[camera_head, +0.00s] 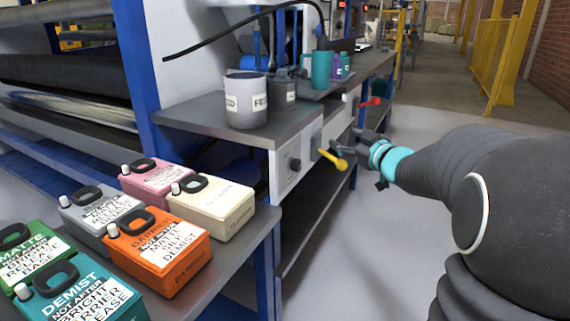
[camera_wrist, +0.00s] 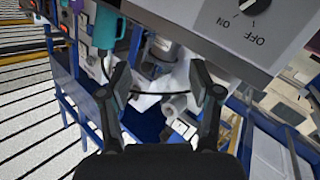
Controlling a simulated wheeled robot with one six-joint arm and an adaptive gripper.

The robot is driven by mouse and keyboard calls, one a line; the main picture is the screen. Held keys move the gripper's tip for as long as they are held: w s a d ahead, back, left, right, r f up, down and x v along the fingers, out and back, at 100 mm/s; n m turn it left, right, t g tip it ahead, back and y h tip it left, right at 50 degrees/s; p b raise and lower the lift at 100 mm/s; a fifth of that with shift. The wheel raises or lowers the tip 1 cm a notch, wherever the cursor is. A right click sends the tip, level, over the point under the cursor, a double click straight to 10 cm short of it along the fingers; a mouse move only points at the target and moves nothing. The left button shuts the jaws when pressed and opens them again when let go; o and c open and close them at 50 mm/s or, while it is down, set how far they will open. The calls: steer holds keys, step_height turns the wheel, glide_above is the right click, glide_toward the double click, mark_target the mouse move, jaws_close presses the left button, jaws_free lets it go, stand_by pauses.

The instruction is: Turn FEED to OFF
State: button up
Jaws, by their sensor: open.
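A light panel (camera_head: 288,170) on the bench front carries a round black knob (camera_head: 295,164). In the wrist view, a dark knob (camera_wrist: 256,6) with a white mark is cut by the top edge, beside upside-down ON and OFF lettering. No FEED label is readable on the panel in either view, and I cannot tell whether both views show the same knob. A yellow-handled lever (camera_head: 333,159) sticks out farther along the bench front. My gripper (camera_head: 352,142) is near this lever, apart from the black knob. In the wrist view my gripper (camera_wrist: 160,88) is open, its fingers spread and empty.
A red-handled lever (camera_head: 371,102) projects farther along the bench. Grey pots (camera_head: 247,115) stand on the bench top (camera_head: 190,118). Several labelled jugs (camera_head: 160,255) stand on a low table at the left. The floor (camera_head: 370,260) right of the bench is clear.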

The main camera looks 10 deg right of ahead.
step_height(320, 180, down, 5)
steer(key=n+g+y, duration=0.2)
steer(key=n+y, duration=0.1)
steer(key=y, duration=0.2)
steer(key=n+g+y+b, duration=0.1)
steer(key=n+g+y, duration=0.1)
steer(key=g+y, duration=0.25)
glide_toward(301, 166)
steer(key=shift+t, duration=0.35)
steer(key=x, duration=0.9)
steer(key=shift+a+f, duration=0.1)
steer(key=shift+a, duration=0.35)
steer(key=c, duration=1.1)
